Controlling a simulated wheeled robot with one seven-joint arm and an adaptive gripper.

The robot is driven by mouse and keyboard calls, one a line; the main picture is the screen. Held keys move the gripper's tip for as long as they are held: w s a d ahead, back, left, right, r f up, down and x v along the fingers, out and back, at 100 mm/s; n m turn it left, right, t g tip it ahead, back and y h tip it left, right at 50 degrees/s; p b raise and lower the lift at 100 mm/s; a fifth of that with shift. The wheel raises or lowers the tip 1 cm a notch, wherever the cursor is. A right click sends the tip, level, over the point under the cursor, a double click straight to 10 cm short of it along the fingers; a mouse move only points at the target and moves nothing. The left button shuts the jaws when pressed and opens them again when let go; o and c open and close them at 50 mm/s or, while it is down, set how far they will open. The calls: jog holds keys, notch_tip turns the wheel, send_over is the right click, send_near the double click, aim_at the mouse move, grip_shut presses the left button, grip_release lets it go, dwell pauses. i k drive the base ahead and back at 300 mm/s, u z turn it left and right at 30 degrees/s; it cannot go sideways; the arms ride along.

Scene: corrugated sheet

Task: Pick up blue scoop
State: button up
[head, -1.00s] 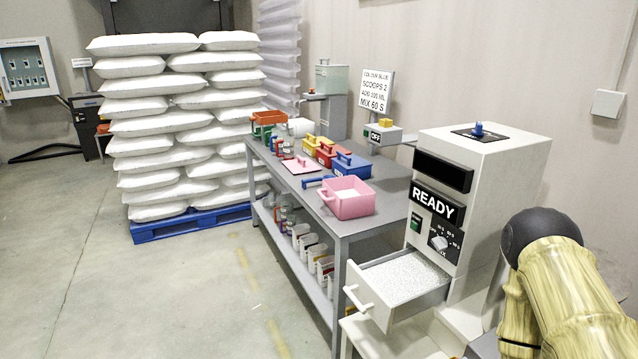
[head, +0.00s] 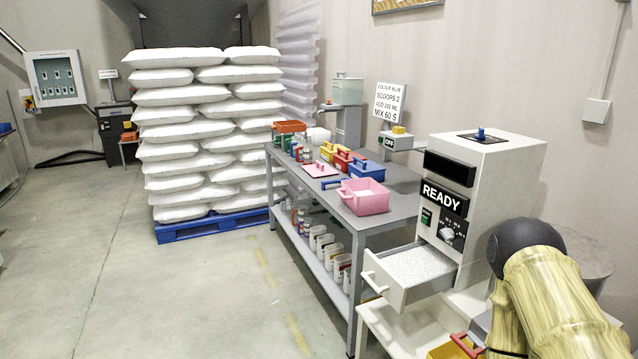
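What looks like the blue scoop (head: 334,184) lies on the grey workbench (head: 398,181), just left of and behind the pink bin (head: 364,203). Only its blue handle shows clearly; the bin may hide part of it. My arm shows at the lower right, in front of the white machine, well apart from the scoop.
The white READY machine (head: 499,160) has its drawer (head: 377,277) open, full of white granules, jutting beside the bench. Blue (head: 367,171), red and yellow boxes stand farther back. A yellow box (head: 446,352) shows at the bottom edge. Floor left of the bench is clear.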

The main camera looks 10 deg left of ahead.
aim_at(324, 182)
jog(key=u, duration=0.45)
jog(key=i, duration=1.25)
jog(key=u, duration=0.1)
